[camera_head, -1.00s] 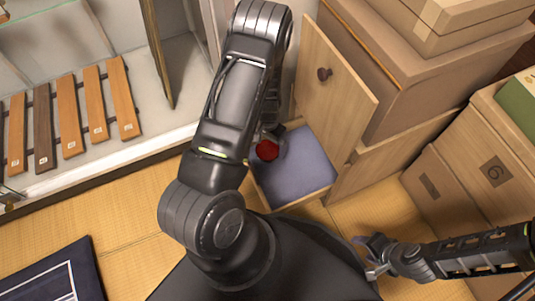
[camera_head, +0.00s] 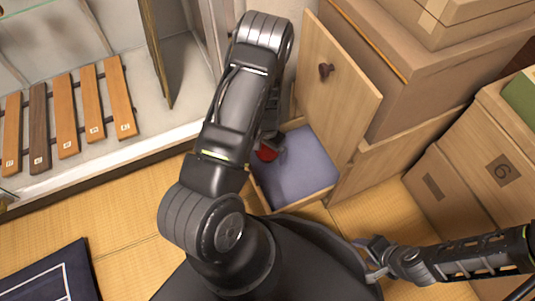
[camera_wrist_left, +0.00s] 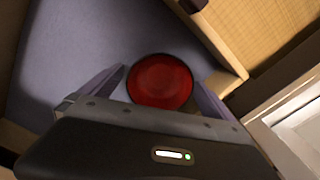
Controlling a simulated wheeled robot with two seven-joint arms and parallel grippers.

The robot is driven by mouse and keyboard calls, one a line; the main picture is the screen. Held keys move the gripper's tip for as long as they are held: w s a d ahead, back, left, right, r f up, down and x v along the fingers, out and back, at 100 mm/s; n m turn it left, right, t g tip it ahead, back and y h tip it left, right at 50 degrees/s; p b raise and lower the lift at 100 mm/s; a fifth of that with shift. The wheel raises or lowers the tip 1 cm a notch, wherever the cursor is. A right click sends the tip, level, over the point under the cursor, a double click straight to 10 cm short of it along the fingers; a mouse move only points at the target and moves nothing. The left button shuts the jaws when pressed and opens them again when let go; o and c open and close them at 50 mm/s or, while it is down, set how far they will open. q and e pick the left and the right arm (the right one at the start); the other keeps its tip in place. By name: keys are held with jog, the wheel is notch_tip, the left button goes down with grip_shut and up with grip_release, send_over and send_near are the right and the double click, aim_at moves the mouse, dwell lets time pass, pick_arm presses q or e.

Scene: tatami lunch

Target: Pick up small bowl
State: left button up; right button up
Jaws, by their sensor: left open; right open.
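The small bowl (camera_wrist_left: 160,82) is red and round, and lies on the blue-grey lining of an open drawer or cabinet floor. In the left wrist view it sits between the two fingers of my left gripper (camera_wrist_left: 160,88), which is open. I cannot tell whether a finger touches it. In the head view the bowl (camera_head: 266,154) is partly hidden by my left arm and gripper (camera_head: 270,138). My right gripper (camera_head: 372,258) is open and empty at the lower right, far from the bowl.
The compartment's blue-grey floor (camera_head: 305,170) is otherwise bare. A wooden door (camera_head: 335,85) with a dark knob stands open beside it. Cardboard boxes (camera_head: 470,185) crowd the right. A glass-fronted shelf with wooden tags (camera_head: 65,125) is at the left. A dark mat (camera_head: 50,275) lies on the tatami.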

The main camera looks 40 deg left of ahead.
pick_arm(q)
jog(key=shift+c, duration=0.4)
jog(key=c, duration=1.4)
